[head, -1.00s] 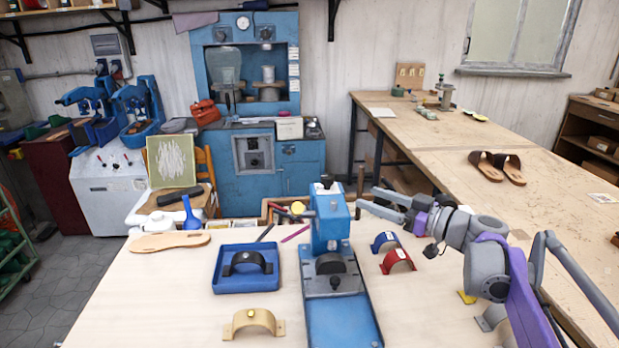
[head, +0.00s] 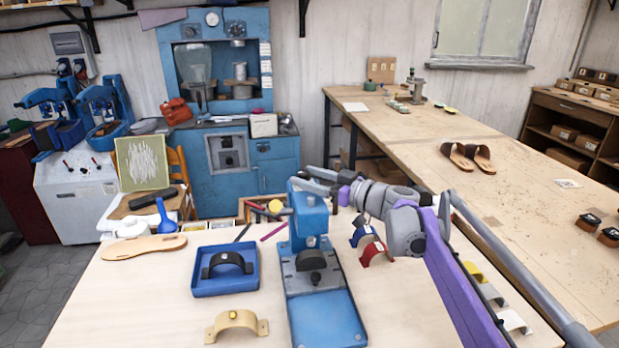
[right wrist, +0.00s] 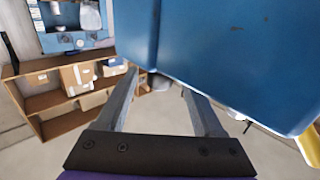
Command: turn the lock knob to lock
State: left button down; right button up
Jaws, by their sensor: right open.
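The blue press (head: 309,222) stands on the light wooden table. A small round silver knob (head: 311,241) is on its front, and a yellow ball-ended part (head: 275,206) sticks out to its left. Which of these is the lock knob I cannot tell. A dark rounded piece (head: 310,260) sits below the head. My right gripper (head: 308,180) is open, at the upper back right of the press head. In the right wrist view its two fingers (right wrist: 165,100) are apart with nothing between them, and the blue press body (right wrist: 230,50) fills the upper right. My left gripper is out of view.
A blue tray (head: 225,284) holding a black strap stands left of the press, with a tan strap piece (head: 237,323) in front. Red (head: 375,252) and blue straps lie right of the press, under my right arm. A sandal sole (head: 144,249) lies at the left.

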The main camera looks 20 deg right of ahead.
grip_shut()
jog(key=shift+s+a+r+m+t+h+p, duration=0.1)
jog(key=shift+a+r+m+t+h+p, duration=0.1)
jog(key=shift+m+t+h+p, duration=0.6)
jog(key=shift+m+h+p, duration=0.35)
jog(key=shift+h, duration=0.55)
jog(key=shift+f+m+h, duration=0.15)
jog(key=shift+m+h, duration=0.2)
jog(key=shift+h, duration=0.15)
grip_release()
jog(key=shift+d+f, duration=0.1)
